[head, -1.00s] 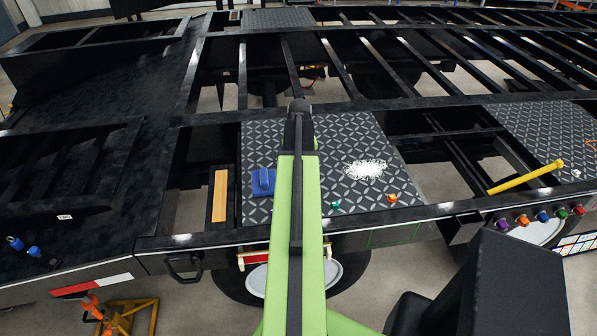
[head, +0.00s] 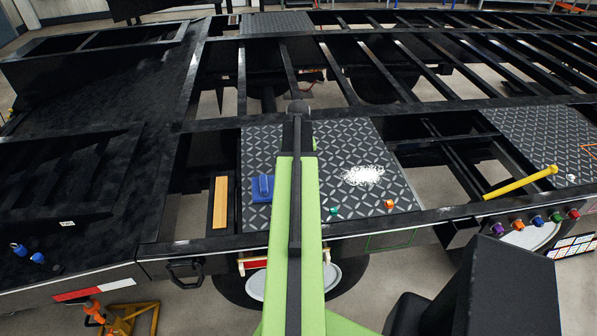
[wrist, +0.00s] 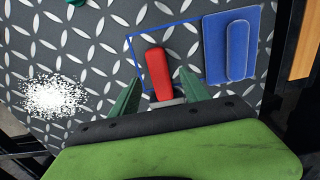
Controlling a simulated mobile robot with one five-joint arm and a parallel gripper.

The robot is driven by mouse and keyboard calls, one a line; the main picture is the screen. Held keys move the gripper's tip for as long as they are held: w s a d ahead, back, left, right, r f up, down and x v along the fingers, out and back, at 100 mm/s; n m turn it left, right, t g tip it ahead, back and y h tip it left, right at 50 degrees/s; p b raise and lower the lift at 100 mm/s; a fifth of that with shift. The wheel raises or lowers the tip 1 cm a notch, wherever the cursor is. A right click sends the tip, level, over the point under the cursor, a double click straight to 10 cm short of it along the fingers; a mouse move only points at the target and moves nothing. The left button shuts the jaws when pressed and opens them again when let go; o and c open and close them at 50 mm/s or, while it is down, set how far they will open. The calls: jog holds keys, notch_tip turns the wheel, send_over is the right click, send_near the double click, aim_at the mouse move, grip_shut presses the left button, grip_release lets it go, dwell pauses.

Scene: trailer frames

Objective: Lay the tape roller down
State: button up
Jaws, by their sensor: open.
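The tape roller shows in the wrist view as a red handle (wrist: 158,72) with a grey part at its near end. It lies on the dark tread plate (wrist: 100,95), partly inside a blue outlined rectangle (wrist: 130,52). My gripper (wrist: 159,76) is open, with one green finger on each side of the red handle and a gap on both sides. The roller's near end is partly hidden by my gripper's body. In the head view my green arm hides the roller and the fingers.
A blue block with a raised grip (wrist: 237,50) lies right of the outline; it also shows in the head view (head: 263,186). A white pile (head: 363,175), an orange piece (head: 389,204) and a green piece (head: 333,210) are on the plate. A yellow bar (head: 520,182) is at right.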

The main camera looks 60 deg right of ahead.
notch_tip(320, 180, up, 15)
jog(key=p, duration=1.3)
jog(key=shift+d+f, duration=0.1)
jog(key=shift+f, duration=0.05)
